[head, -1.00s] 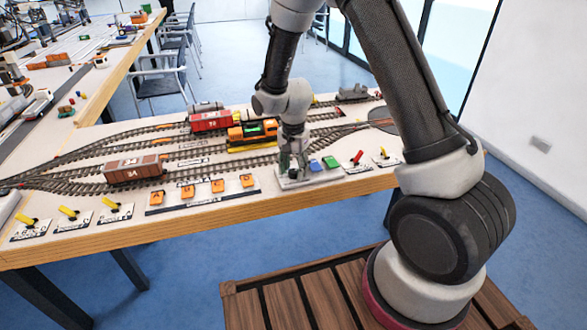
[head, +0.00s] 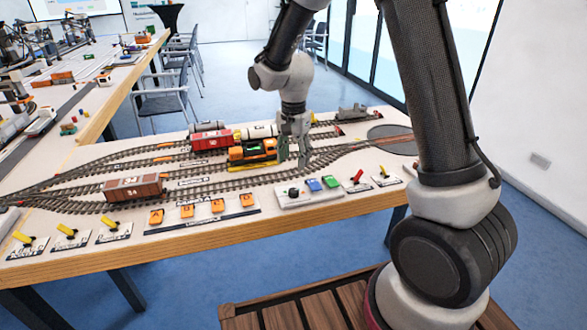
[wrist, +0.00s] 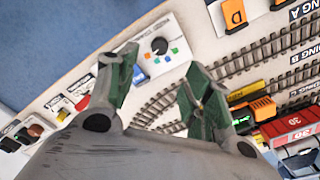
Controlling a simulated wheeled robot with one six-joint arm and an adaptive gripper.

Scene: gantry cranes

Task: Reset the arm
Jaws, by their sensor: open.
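My gripper (head: 293,151) hangs over the model railway table, just right of the orange locomotive (head: 262,150). In the wrist view its two green-padded fingers (wrist: 158,92) are spread apart with nothing between them. Curved track and the control panel show beyond the fingers. The control panel (head: 291,196), with a black knob and blue and green buttons, is in plain view near the table's front edge, apart from the gripper.
A brown wagon (head: 132,188) stands on the front track; a red wagon (head: 211,140) stands behind. Yellow levers (head: 67,231), orange switches (head: 187,211) and a red lever (head: 356,178) line the front edge. A grey locomotive (head: 354,112) is at the back right.

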